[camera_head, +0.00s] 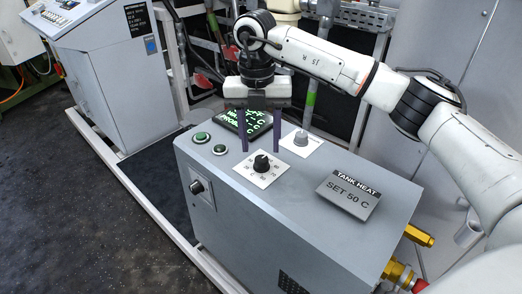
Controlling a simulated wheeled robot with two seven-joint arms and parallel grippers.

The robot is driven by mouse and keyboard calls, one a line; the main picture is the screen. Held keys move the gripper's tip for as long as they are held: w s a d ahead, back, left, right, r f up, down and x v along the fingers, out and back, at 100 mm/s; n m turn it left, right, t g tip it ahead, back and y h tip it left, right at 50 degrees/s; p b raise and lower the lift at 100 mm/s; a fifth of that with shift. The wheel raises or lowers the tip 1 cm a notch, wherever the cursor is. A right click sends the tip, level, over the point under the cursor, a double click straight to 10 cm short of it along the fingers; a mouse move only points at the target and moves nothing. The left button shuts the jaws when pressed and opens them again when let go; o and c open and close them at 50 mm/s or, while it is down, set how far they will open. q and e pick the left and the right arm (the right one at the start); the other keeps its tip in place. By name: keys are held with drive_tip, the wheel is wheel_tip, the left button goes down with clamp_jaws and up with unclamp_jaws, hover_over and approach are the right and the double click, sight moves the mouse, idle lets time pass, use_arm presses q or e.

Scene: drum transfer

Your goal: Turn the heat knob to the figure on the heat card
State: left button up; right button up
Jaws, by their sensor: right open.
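The heat card (348,194) stands on the right part of the grey cabinet top and reads "TANK HEAT SET 50 C". A black knob (262,163) sits on a white dial plate (265,180) with figures around it, near the middle of the top. The figure its pointer marks is too small to tell. My right gripper (260,149) points down with its two dark fingers apart, open and empty, just above and behind the black knob. My left gripper is out of view.
A grey knob (301,138) on its own white plate is close to the right finger. A display with green text (232,122) is partly behind the fingers.

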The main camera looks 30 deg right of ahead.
sight(260, 158)
wheel_tip(260, 158, up, 6)
drive_tip(key=shift+a+r, duration=0.15)
drive_tip(key=shift+r, duration=0.1)
idle(0.5)
